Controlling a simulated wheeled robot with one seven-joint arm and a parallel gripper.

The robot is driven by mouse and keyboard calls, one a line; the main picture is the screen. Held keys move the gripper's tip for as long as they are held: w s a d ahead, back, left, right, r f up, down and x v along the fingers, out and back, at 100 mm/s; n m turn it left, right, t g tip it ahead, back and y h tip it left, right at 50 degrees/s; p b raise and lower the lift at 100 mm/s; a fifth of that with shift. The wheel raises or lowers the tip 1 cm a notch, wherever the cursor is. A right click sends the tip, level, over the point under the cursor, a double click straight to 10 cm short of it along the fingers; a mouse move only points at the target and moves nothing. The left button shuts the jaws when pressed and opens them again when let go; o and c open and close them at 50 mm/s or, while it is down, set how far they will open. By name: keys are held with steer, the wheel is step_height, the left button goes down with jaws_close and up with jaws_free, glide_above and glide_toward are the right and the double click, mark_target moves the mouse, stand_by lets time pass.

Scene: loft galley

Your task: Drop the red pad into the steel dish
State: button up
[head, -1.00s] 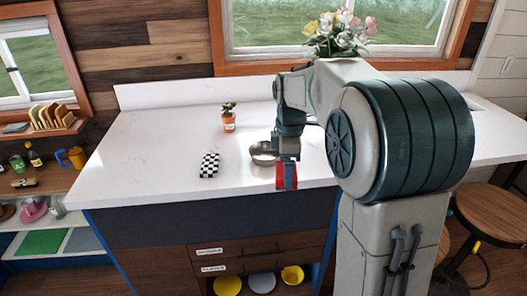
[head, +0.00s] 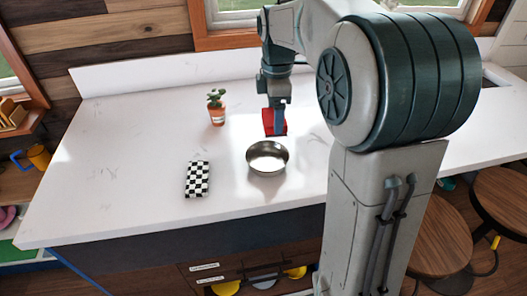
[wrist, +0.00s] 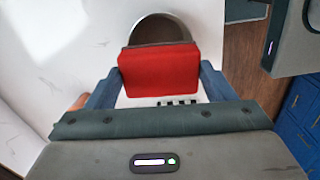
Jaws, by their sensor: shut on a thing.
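The steel dish (head: 267,157) stands upright on the white counter and looks empty in the head view. My gripper (head: 275,117) is shut on the red pad (head: 268,123) and holds it up, just above and slightly right of the dish in the head picture. In the wrist view the pad (wrist: 160,72) sits between my two blue fingers (wrist: 158,88). The dish (wrist: 158,25) shows beyond the pad there, and the pad covers part of it. I cannot tell the pad's exact height above the counter.
A black-and-white checkered block (head: 197,179) lies left of the dish on the counter (head: 120,170). A small plant in an orange pot (head: 217,115) stands behind it. The counter's left part is clear. Wooden stools (head: 440,235) stand at the right.

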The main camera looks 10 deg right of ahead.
steer(key=shift+s+f+b, duration=0.2)
steer(key=shift+f+b, duration=0.3)
steer(key=shift+f, duration=0.15)
step_height(320, 180, down, 5)
steer(key=b, duration=0.3)
steer(key=shift+r+b, duration=0.2)
steer(key=shift+b, duration=0.15)
steer(key=o, duration=1)
steer(key=shift+r, duration=0.1)
step_height(320, 180, up, 14)
steer(key=shift+f, duration=0.15)
